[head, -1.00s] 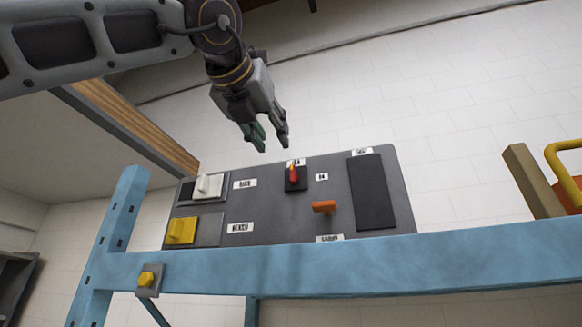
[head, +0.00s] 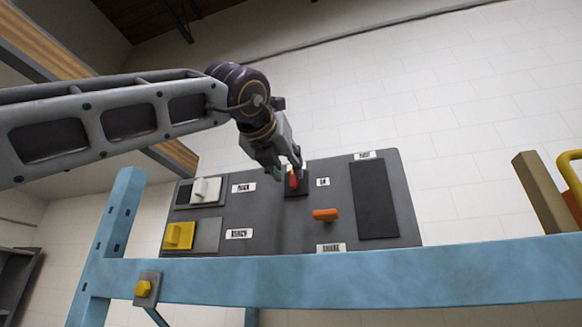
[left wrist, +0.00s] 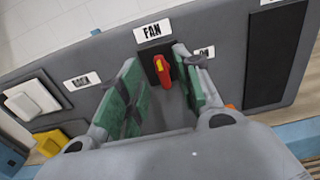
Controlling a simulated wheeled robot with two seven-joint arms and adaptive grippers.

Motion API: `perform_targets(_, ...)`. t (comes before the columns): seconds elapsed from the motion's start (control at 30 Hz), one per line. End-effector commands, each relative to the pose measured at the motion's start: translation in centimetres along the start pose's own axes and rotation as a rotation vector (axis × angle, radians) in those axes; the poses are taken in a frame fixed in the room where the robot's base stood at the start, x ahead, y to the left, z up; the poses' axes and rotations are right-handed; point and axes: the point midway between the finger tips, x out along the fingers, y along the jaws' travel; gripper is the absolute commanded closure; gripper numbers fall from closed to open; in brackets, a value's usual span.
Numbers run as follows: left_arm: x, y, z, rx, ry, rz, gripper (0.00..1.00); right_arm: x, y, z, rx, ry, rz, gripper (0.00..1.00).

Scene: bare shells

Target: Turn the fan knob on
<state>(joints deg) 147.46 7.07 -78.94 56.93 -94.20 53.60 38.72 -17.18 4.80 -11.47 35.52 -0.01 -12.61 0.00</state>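The fan knob (head: 294,178) is a red pointer with a yellow tip on a dark plate at the top middle of a grey panel (head: 285,230). In the left wrist view the knob (left wrist: 163,70) sits under a "FAN" label (left wrist: 152,31), with an "ON" label (left wrist: 203,54) to its right. My left gripper (head: 287,172) is at the knob in the head view. In the left wrist view its green-padded fingers (left wrist: 155,88) are open, one on each side of the knob, with no clear contact. My right gripper is not in view.
The panel also has a white switch (head: 206,190), a yellow switch (head: 179,236), an orange lever (head: 325,214) and a dark plate (head: 373,198). A blue beam (head: 330,275) runs in front. A yellow button (head: 144,288) is mounted on it. White wall stands behind.

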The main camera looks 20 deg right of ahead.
Motion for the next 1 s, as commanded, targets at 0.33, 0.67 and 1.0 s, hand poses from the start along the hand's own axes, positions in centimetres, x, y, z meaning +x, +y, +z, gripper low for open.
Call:
perform_targets(0.33,2.9,0.0,0.1,0.000,0.001,0.001,0.66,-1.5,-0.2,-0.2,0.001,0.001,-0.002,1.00)
perform_targets(0.67,3.6,0.0,0.0,0.000,0.000,0.000,0.66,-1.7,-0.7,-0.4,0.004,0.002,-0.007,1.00)
perform_targets(1.0,3.5,0.0,0.0,0.000,0.000,0.000,0.88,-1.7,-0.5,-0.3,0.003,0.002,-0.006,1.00)
